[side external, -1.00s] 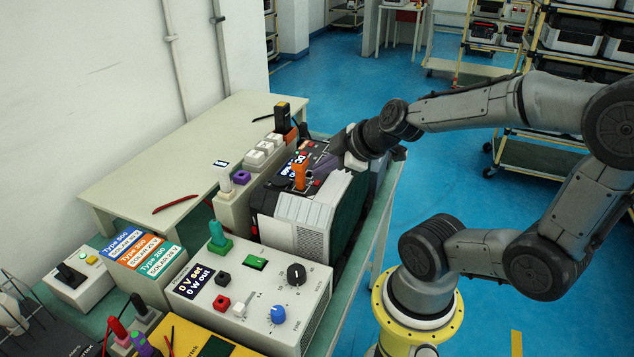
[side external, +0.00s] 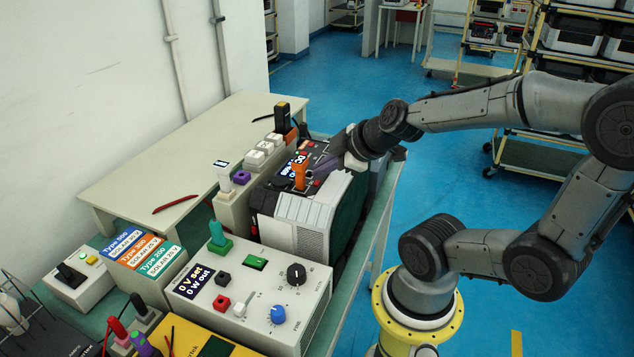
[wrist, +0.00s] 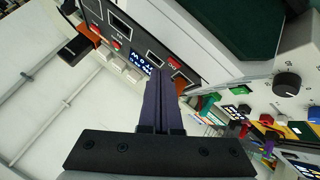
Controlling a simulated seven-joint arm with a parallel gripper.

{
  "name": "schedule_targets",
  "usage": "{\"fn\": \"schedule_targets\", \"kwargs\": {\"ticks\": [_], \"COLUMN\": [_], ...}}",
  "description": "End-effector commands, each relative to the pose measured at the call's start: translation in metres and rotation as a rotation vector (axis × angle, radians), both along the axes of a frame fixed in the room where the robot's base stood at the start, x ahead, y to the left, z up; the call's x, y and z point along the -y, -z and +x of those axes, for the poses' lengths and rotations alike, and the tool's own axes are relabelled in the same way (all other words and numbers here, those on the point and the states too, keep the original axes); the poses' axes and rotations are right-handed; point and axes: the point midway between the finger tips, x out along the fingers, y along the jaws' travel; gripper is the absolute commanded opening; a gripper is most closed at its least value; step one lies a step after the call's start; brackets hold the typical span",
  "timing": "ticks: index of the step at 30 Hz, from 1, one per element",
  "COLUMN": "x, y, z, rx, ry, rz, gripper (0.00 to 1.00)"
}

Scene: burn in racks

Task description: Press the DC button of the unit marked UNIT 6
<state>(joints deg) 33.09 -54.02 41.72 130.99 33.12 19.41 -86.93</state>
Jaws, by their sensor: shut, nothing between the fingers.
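A unit with a black front panel (side external: 315,150) and a pale grey ribbed side stands at the middle of the bench. Its panel has a lit display and red controls, with white "DC" lettering near the orange piece (side external: 300,172) in the side view. In the wrist view I see the panel's display (wrist: 142,62) and a red button (wrist: 173,63). I cannot read a UNIT 6 mark. My gripper (wrist: 160,78) is shut and empty, its purple fingers pointing at the panel between display and red button. I cannot tell whether the tips touch it.
A white supply box (side external: 250,290) with knobs and a lit display stands in front of the unit. A narrow box with white switches (side external: 262,150) stands to its left. A pale table (side external: 190,150) is mostly clear.

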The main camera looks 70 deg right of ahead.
Motion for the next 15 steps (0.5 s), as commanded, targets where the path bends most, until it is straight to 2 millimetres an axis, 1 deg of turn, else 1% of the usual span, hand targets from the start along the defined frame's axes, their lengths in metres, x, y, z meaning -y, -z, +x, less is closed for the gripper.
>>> {"fn": "schedule_targets", "kwargs": {"ticks": [8, 15], "x": [-0.0002, 0.0000], "y": [0.0082, 0.0085], "z": [-0.0001, 0.0001], "rx": [0.000, 0.000], "ry": [0.000, 0.000], "rz": [0.000, 0.000], "gripper": [0.00, 0.00]}}
